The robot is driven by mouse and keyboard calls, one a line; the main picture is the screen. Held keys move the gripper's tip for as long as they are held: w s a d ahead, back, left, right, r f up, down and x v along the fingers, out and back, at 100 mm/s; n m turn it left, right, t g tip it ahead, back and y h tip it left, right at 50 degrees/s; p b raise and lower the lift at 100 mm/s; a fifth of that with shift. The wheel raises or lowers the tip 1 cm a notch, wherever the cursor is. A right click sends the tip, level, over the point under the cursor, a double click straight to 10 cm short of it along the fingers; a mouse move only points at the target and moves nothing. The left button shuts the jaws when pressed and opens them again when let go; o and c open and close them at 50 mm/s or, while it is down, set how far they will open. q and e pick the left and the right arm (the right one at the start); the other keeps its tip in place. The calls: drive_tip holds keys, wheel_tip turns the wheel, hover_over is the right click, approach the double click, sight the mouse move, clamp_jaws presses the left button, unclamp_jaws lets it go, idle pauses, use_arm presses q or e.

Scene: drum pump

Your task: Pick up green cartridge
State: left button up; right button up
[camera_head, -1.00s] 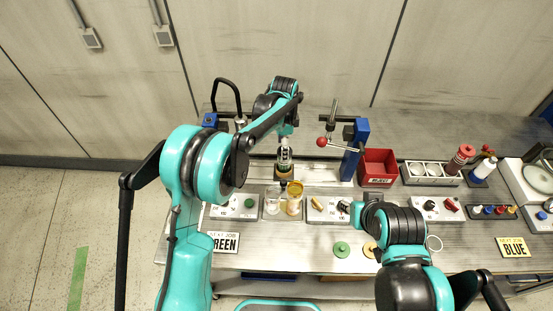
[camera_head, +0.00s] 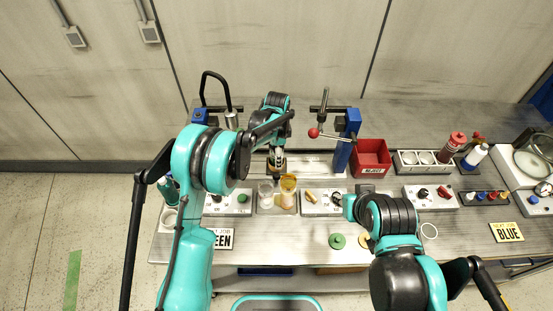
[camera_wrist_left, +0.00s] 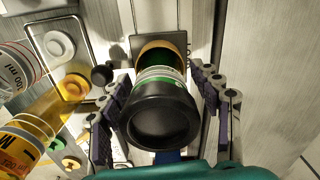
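The green cartridge (camera_wrist_left: 161,105) shows in the left wrist view with a wide black cap towards me and a white and green band behind it. Its far end sits in an amber-brown ring on a dark block (camera_wrist_left: 178,45). My left gripper (camera_wrist_left: 158,92) has one finger on each side of the cartridge, and it looks open, with a narrow gap beside the band. Contact behind the cap is hidden. In the head view my left gripper (camera_head: 277,155) is over the back of the bench, and the cartridge is mostly hidden there. My right gripper (camera_head: 345,201) is low by a grey control box, its fingers unclear.
An amber container (camera_head: 288,195) and a clear cup (camera_head: 266,196) stand just in front of my left gripper. A blue press with a red-knobbed lever (camera_head: 314,133) and a red reject bin (camera_head: 371,157) are to the right. A green disc (camera_head: 337,241) lies on the front bench.

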use_arm(q)
drive_tip(key=c, duration=1.1)
wheel_tip(320, 180, up, 10)
drive_tip(key=shift+r+p, duration=0.1)
drive_tip(key=shift+p, duration=0.75)
